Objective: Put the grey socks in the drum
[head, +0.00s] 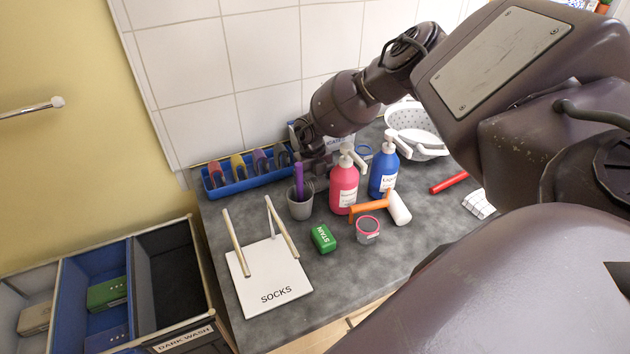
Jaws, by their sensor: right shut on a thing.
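My right gripper (314,165) is low over the counter, by the right end of the blue tray (235,191) and behind the pink bottle. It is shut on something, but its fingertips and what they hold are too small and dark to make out. A dark grey rolled item (282,156), perhaps the grey socks, shows at the tray's right end, left of the gripper. Red, yellow and purple items stand in the tray's other slots. No drum is in view. My left gripper is not in view.
Close to the gripper stand a grey cup (300,207) with a purple handle, a pink bottle (343,188) and a blue bottle (383,172). A white SOCKS board (268,297) with wooden posts lies in front. Laundry bins (172,275) stand left. My arm covers the right side.

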